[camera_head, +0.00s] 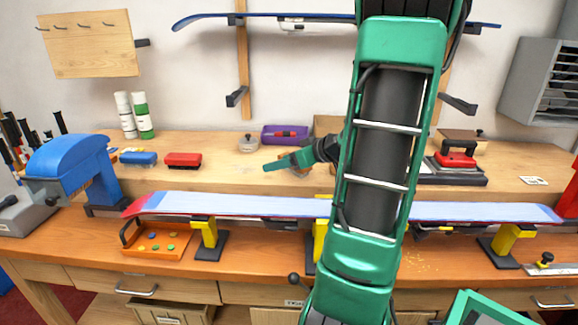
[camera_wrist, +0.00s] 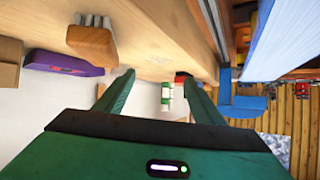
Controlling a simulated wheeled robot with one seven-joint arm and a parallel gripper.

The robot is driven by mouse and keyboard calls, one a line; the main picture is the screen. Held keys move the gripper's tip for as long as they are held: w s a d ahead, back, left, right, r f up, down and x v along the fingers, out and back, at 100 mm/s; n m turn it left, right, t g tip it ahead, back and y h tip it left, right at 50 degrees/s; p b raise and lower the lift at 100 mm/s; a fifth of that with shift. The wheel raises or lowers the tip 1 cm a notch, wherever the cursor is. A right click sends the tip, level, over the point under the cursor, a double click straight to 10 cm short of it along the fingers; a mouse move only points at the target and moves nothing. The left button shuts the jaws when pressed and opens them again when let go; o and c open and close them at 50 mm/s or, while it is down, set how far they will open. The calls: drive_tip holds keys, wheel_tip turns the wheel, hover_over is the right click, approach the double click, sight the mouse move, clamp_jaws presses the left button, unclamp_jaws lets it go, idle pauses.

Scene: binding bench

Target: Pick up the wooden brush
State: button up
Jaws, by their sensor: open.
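The wooden brush (camera_wrist: 92,45) shows at the upper left of the wrist view, with an orange-brown wooden body and pale tufts at its top. It is on the wooden bench surface, outside the space between my fingers. In the head view only a little brown shows beneath my gripper, probably the brush, mostly hidden. My gripper (camera_head: 272,165) is low over the raised back shelf, pointing left. In the wrist view its two green fingers (camera_wrist: 158,79) are spread with nothing between them.
A purple tray (camera_head: 285,135) and a lidded jar (camera_head: 249,144) stand behind my gripper. A blue brush (camera_head: 138,158) and a red brush (camera_head: 183,160) lie to the left. A long ski (camera_head: 245,205) on yellow supports runs across the front.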

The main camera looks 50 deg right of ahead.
drive_tip(key=s+d, duration=0.1)
drive_tip(key=d, duration=0.2)
drive_tip(key=s+d+f+t+h, duration=0.1)
drive_tip(key=d, duration=0.2)
drive_tip(key=s+d+f+m+h, duration=0.1)
drive_tip(key=d, duration=0.2)
drive_tip(key=shift+d+t, duration=0.3)
drive_tip(key=shift+w+d+f, duration=0.1)
drive_tip(key=shift+w+f, duration=0.15)
drive_tip(key=shift+f, duration=0.05)
drive_tip(key=x, duration=0.4)
drive_tip(key=shift+w, duration=0.2)
drive_tip(key=shift+x, duration=2.85)
drive_tip(key=shift+r, duration=0.1)
drive_tip(key=c, duration=1.3)
